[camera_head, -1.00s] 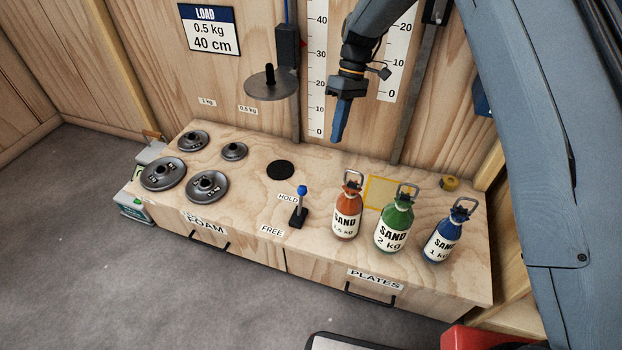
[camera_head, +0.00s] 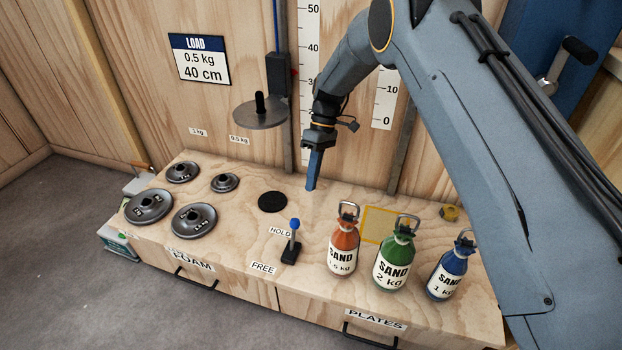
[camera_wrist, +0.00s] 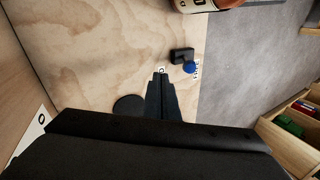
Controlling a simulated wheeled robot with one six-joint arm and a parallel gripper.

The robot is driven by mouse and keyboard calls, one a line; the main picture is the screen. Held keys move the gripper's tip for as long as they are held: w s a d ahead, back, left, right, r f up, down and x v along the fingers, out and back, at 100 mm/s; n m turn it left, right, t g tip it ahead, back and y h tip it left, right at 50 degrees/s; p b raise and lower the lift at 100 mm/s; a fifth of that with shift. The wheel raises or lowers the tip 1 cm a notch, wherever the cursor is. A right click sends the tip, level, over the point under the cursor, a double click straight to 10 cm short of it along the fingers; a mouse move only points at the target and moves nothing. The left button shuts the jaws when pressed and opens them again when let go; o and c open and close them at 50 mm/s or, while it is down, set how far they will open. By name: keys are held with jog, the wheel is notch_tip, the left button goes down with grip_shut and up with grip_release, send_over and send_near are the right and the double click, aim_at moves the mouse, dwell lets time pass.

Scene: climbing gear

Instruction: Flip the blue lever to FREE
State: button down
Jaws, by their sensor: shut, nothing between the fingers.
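The blue-knobbed lever (camera_head: 294,225) stands on a black base on the wooden bench top, between the HOLD label (camera_head: 281,231) behind it and the FREE label (camera_head: 263,268) in front. It stands nearly upright, its knob toward the HOLD side. My gripper (camera_head: 311,187) is shut and empty, pointing down behind the lever and apart from it. In the wrist view the blue knob (camera_wrist: 190,67) lies just beyond and right of my fingertips (camera_wrist: 159,73). Part of a label shows by the fingertips.
Sand bottles in orange (camera_head: 343,240), green (camera_head: 395,257) and blue (camera_head: 452,270) stand right of the lever. Metal plates (camera_head: 148,206) lie at the left. A black disc (camera_head: 272,201) lies behind the lever. A hanging round carrier (camera_head: 260,113) is above the bench, left of my gripper.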

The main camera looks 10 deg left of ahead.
jog(key=s+a+f+b, duration=0.1)
jog(key=s+f, duration=0.4)
jog(key=s, duration=0.1)
jog(key=shift+s+a, duration=0.25)
jog(key=shift+s, duration=0.05)
